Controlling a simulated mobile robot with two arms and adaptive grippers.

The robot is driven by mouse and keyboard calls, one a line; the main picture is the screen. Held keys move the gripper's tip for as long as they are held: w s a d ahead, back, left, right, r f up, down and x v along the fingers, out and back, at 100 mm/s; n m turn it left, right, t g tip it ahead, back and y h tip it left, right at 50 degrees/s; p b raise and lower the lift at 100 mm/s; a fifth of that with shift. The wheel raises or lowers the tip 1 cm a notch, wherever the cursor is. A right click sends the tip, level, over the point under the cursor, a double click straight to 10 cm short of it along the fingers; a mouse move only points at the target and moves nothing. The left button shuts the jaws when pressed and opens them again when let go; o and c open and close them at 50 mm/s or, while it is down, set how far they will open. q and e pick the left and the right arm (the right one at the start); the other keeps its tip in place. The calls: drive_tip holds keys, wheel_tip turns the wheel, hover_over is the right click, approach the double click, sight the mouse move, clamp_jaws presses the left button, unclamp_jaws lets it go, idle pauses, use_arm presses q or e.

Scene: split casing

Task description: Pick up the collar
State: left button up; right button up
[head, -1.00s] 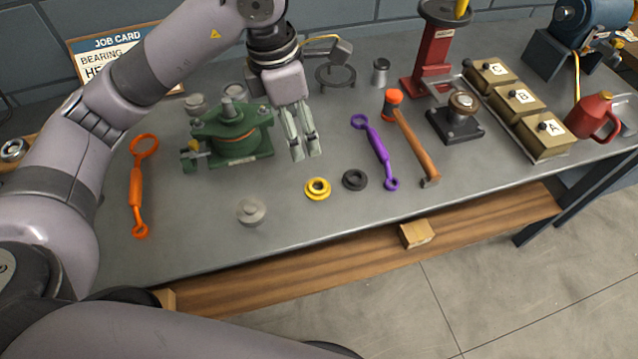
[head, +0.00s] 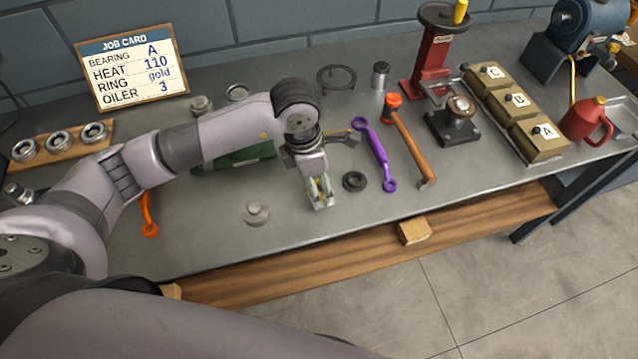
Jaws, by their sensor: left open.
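My left gripper (head: 321,204) is open, pointing down over the spot by the black collar. The gold collar (head: 320,187) is mostly hidden by its fingers; only bits of yellow show between them. I cannot tell whether the fingers touch it. The black collar (head: 354,181) lies flat on the bench just to the right of the gripper. The job card (head: 131,67) at the back left reads bearing A, heat 110, ring gold, oiler 3. My right gripper is not in view.
A purple wrench (head: 375,152) and an orange-headed hammer (head: 410,142) lie right of the collars. A grey knobbed disc (head: 256,213) lies to the left. My left arm partly hides the green casing (head: 248,155) and orange wrench (head: 149,228). The bench front (head: 300,238) is clear.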

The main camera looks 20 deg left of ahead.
use_arm(q)
drive_tip(key=shift+d+f, duration=0.1)
drive_tip(key=shift+f, duration=0.4)
drive_tip(key=c, duration=1.2)
